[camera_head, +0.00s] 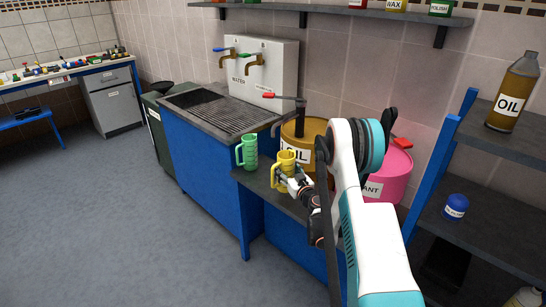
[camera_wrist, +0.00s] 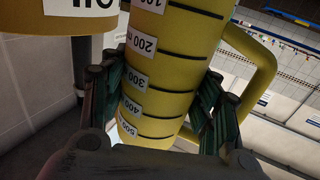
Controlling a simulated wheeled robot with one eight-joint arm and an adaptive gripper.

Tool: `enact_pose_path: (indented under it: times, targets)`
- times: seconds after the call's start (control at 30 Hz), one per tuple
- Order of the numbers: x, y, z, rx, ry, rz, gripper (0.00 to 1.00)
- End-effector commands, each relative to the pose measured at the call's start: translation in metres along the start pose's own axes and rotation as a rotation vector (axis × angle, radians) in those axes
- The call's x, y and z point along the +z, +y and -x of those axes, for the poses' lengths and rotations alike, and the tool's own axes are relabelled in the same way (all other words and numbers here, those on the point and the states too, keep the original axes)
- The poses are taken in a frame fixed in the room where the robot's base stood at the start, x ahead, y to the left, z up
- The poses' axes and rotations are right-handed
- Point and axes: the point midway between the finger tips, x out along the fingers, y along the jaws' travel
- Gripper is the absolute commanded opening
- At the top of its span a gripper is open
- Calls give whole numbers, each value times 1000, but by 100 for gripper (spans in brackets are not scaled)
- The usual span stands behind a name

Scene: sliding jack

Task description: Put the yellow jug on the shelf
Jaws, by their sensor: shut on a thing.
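The yellow jug (camera_head: 285,162) stands upright at the low dark bench in the head view, in front of a yellow oil drum. In the wrist view, the jug (camera_wrist: 168,75) fills the middle, with black marks, number labels and its handle to the right. My gripper (camera_head: 288,180) is shut on the jug's body. In the wrist view its fingers (camera_wrist: 160,100) press the jug from both sides. I cannot tell whether the jug touches the bench. A rack shelf (camera_head: 500,141) is at the right and a wall shelf (camera_head: 330,10) is at the top.
A green jug (camera_head: 246,151) stands just left of the yellow one. The oil drum (camera_head: 304,134) and a pink drum (camera_head: 394,176) are behind my arm. An oil bottle (camera_head: 512,92) and a blue container (camera_head: 455,207) occupy the rack, with bare surface beside them.

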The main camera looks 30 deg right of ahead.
Motion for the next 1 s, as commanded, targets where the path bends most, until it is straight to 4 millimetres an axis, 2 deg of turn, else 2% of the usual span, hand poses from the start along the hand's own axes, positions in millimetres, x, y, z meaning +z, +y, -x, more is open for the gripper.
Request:
enact_pose_path:
  times: [0.4,0.5,0.8,1.0]
  targets:
    - [4,-1,-95,-2,0,0,30]
    - [3,0,-111,0,0,0,30]
    - [2,0,-133,0,0,0,30]
    - [34,0,-133,0,0,0,30]
